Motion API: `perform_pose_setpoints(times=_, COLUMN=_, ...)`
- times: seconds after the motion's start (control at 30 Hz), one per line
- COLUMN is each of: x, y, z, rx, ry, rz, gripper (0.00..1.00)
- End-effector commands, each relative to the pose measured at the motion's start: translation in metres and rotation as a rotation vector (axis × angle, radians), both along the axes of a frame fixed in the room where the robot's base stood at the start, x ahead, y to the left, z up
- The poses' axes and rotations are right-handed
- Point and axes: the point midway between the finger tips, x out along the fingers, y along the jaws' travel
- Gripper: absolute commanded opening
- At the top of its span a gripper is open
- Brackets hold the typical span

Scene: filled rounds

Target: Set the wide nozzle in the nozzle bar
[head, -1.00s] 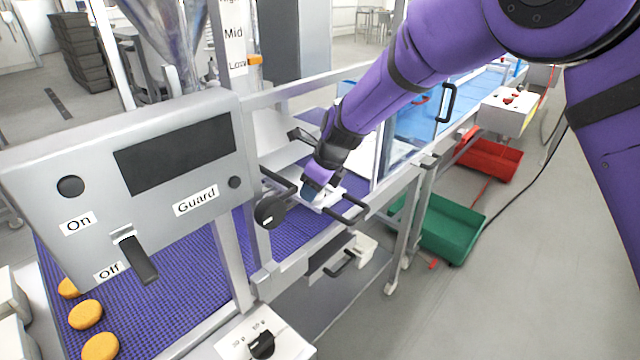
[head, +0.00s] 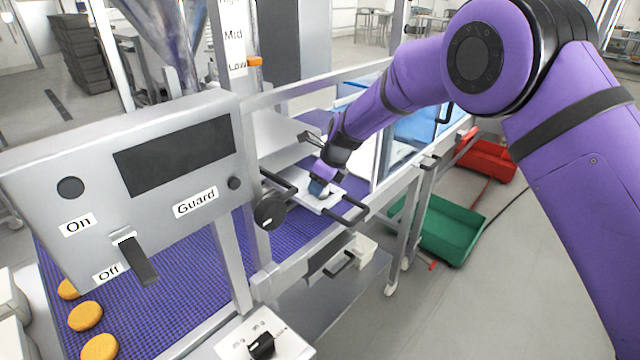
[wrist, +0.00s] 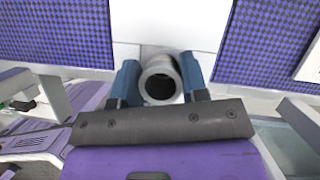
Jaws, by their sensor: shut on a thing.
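In the wrist view the wide nozzle (wrist: 160,64) is a thick grey ring with a dark round opening. It sits between the two blue fingertips of my gripper (wrist: 160,84), which is shut on it. In the head view my gripper (head: 318,188) points down over a white plate with dark handles, which looks like the nozzle bar (head: 328,206). The nozzle is hard to make out there, hidden by the fingers. I cannot tell whether the nozzle touches the bar. In the wrist view a pale surface (wrist: 170,20) lies just beyond the nozzle.
A purple mesh belt (head: 190,275) runs below, with orange-brown rounds (head: 85,316) at the lower left. A grey control panel (head: 130,180) and a metal frame rail (head: 310,82) stand close to the arm. Green (head: 450,232) and red (head: 488,160) crates stand on the floor at right.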

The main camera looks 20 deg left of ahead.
Motion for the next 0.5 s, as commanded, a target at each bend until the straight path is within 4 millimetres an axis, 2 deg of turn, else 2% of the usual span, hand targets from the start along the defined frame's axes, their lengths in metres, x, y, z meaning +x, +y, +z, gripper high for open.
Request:
perform_pose_setpoints(times=0.23, x=-0.0001, y=0.0001, z=-0.0024, rx=0.0, ry=0.0, rz=0.001, gripper=0.16)
perform_pose_setpoints(times=0.27, x=-0.0002, y=0.0002, z=-0.0024, rx=0.0, ry=0.0, rz=0.001, gripper=0.45)
perform_pose_setpoints(times=0.33, x=-0.0002, y=0.0002, z=-0.0022, rx=0.0, ry=0.0, rz=0.001, gripper=0.61)
perform_pose_setpoints(times=0.37, x=-0.0002, y=0.0001, z=-0.0021, rx=0.0, ry=0.0, rz=0.001, gripper=0.66)
perform_pose_setpoints(times=0.5, x=-0.0002, y=0.0002, z=-0.0021, rx=0.0, ry=0.0, rz=0.001, gripper=0.66)
